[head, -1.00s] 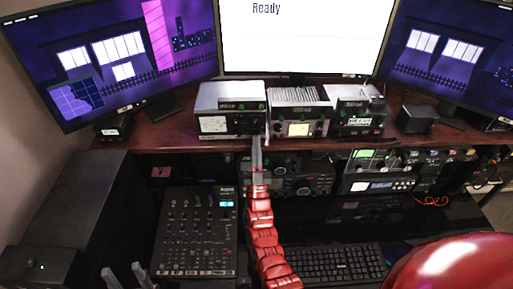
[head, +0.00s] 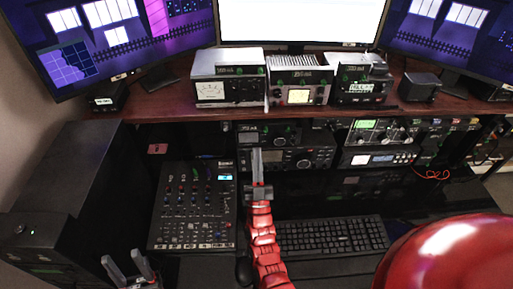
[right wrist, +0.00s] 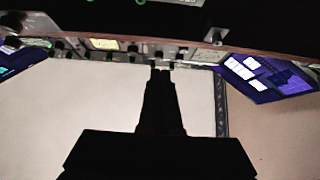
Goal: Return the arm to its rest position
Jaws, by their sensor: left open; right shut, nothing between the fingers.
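My right gripper (head: 257,155) is shut and empty, its fingers pointing forward. In the head view it appears below the shelf edge, in front of the dark lower radio (head: 312,158), apart from the tuner units as far as I can tell. In the right wrist view its dark fingertips (right wrist: 161,68) are together. My left gripper (head: 130,268) is open and empty at the lower left. On the shelf stand a silver tuner with a dial (head: 228,85), a middle unit with a lit display (head: 298,95), and a right unit (head: 361,87).
A mixer (head: 193,215) lies left of my right arm and a keyboard (head: 332,236) right of it. The wooden shelf (head: 160,98) runs above the lower radios. A dark box (head: 62,180) stands at the left. Monitors (head: 120,35) stand behind.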

